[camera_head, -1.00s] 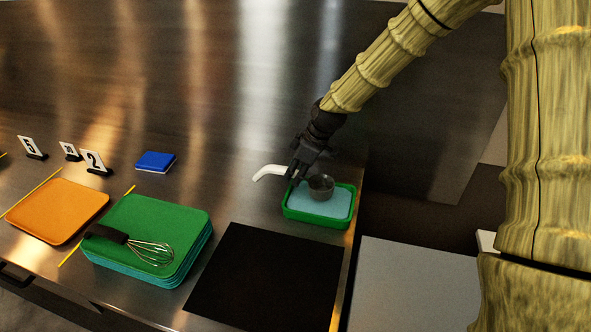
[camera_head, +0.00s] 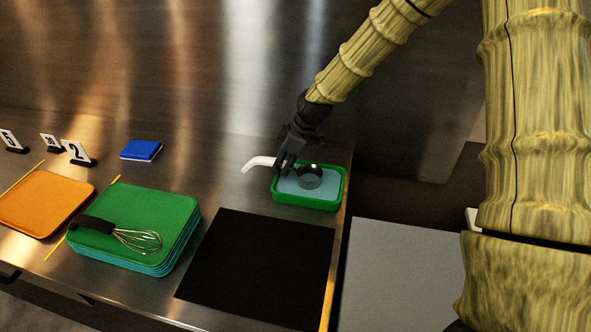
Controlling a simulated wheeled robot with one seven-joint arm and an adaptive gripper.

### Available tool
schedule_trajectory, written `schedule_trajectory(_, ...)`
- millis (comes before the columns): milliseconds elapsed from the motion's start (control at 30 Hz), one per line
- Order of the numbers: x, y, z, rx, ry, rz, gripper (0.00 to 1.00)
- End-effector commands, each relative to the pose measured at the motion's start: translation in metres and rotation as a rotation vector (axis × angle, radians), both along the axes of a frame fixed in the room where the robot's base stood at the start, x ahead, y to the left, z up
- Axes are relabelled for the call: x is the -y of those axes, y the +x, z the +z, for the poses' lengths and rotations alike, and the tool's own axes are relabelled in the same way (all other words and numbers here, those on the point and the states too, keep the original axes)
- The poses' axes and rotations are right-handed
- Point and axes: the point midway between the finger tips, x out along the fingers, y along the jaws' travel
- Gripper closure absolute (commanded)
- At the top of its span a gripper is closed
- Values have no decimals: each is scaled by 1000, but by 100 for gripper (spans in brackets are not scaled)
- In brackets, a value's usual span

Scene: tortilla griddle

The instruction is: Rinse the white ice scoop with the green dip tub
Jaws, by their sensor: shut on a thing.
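My gripper (camera_head: 285,165) is shut on the scoop between these two parts; the fingers hide that stretch. The green dip tub (camera_head: 290,202) stands at the right end of the steel counter, filled with pale blue liquid (camera_head: 289,185). The scoop's bowl is inside the tub's outline and looks at least partly in the liquid. The handle sticks out past the tub's left rim.
A black mat (camera_head: 262,265) lies in front of the tub. A green tray stack (camera_head: 150,208) with a whisk (camera_head: 135,240), an orange tray (camera_head: 45,204), a blue sponge (camera_head: 141,149) and number signs (camera_head: 78,153) stand left. The counter's right edge is close to the tub.

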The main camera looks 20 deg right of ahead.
Motion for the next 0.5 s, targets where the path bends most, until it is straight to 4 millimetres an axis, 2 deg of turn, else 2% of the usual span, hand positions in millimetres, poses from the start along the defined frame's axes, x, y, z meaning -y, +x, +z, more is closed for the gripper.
schedule_trajectory(300,-7,0,0,1,-1,1,97)
schedule_trajectory(500,-2,0,1,1,1,0,97)
